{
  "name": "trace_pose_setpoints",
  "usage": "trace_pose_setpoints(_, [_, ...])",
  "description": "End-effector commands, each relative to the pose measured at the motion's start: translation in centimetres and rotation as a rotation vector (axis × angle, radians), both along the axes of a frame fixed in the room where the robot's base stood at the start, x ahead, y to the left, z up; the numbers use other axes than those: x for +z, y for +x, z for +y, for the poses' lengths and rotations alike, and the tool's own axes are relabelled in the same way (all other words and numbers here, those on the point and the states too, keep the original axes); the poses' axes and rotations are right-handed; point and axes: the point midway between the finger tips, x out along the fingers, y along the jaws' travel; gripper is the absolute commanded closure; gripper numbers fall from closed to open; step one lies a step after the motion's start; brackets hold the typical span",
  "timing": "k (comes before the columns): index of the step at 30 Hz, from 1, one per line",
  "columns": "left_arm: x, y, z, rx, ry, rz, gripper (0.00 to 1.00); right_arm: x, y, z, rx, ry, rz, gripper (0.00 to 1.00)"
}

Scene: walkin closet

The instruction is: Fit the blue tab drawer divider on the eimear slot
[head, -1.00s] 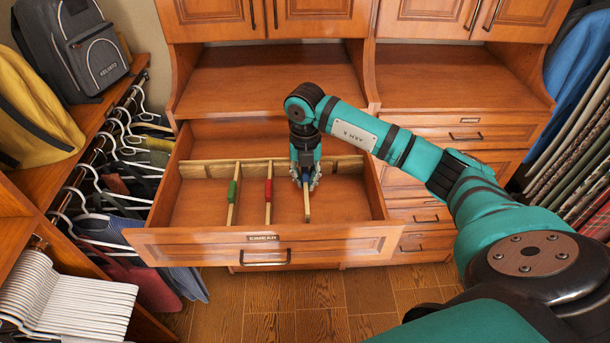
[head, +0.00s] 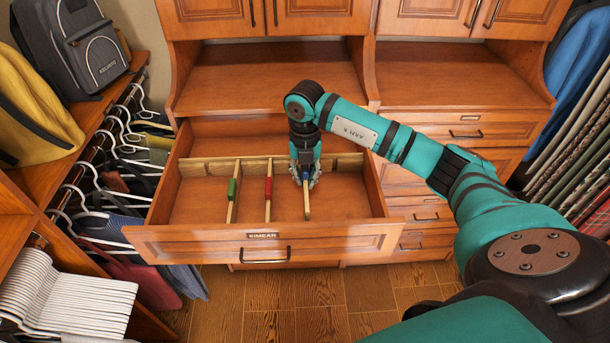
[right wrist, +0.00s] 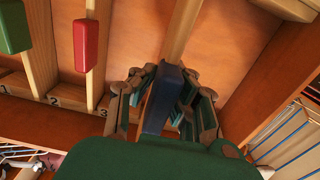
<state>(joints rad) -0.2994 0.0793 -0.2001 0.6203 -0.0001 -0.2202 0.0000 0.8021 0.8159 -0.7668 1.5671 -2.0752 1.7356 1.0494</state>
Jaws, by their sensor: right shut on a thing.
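The open drawer (head: 200,233) has an EIMEAR label (head: 262,235) on its front. My right gripper (head: 306,179) points down inside it, shut on the blue tab divider (head: 307,208). The blue tab (right wrist: 162,100) shows between the fingers (right wrist: 163,86) in the right wrist view. The divider's pale strip runs toward the drawer front. A green tab divider (head: 232,190) and a red tab divider (head: 268,190) stand to its left. A slotted rail (head: 205,170) crosses the drawer's back part. The gripper hides where the blue divider meets the rail. My left gripper is out of view.
Hangers with clothes (head: 95,190) hang close to the drawer's left side. Closed drawers (head: 425,214) lie to the right under a counter (head: 455,78). The drawer floor right of the blue divider is bare. The numbers 2 and 3 show on the rail (right wrist: 78,101).

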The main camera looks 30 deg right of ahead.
Motion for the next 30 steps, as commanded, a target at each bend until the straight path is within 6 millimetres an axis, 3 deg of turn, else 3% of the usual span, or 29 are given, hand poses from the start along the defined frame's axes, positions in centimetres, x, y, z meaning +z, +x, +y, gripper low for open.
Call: trace_pose_setpoints(30, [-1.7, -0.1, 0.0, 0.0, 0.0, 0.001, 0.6, -2.2, 0.0, 0.0, 0.0, 0.0, 0.0, 1.0])
